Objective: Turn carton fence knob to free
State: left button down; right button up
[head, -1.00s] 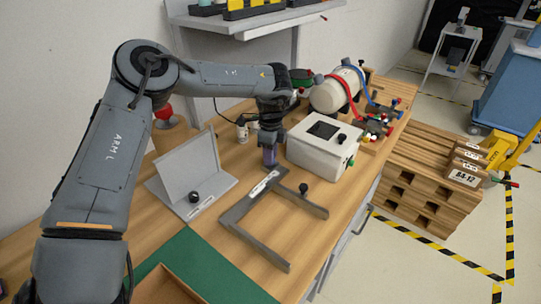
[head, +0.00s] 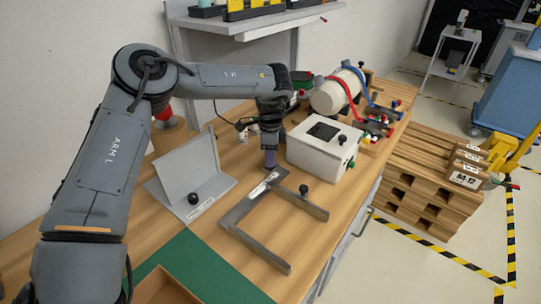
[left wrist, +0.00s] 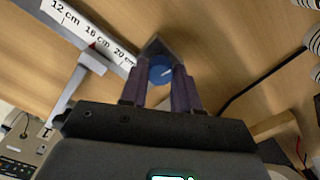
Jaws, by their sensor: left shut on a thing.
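The carton fence (head: 237,214) is a grey U-shaped metal frame lying on the wooden bench in the head view. Its white scale (left wrist: 92,33), with 12, 16 and 20 cm marks, shows in the left wrist view, along with a red pointer. A blue round knob (left wrist: 160,70) with a pale line sits at the scale's end. My left gripper (left wrist: 160,79) is shut on this knob, one dark finger on each side. In the head view my left gripper (head: 270,160) points down at the fence's back corner and hides the knob. My right gripper is not in view.
A white box (head: 318,155) stands just right of the gripper. A grey angled plate (head: 187,168) with a black knob (head: 193,198) stands to the left. A dark cable (left wrist: 262,82) lies nearby.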

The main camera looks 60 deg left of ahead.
pick_arm(q)
jog(key=c, duration=0.8)
grip_release()
jog(key=shift+r, duration=0.15)
notch_tip(320, 180, up, 11)
jog(key=p, duration=0.3)
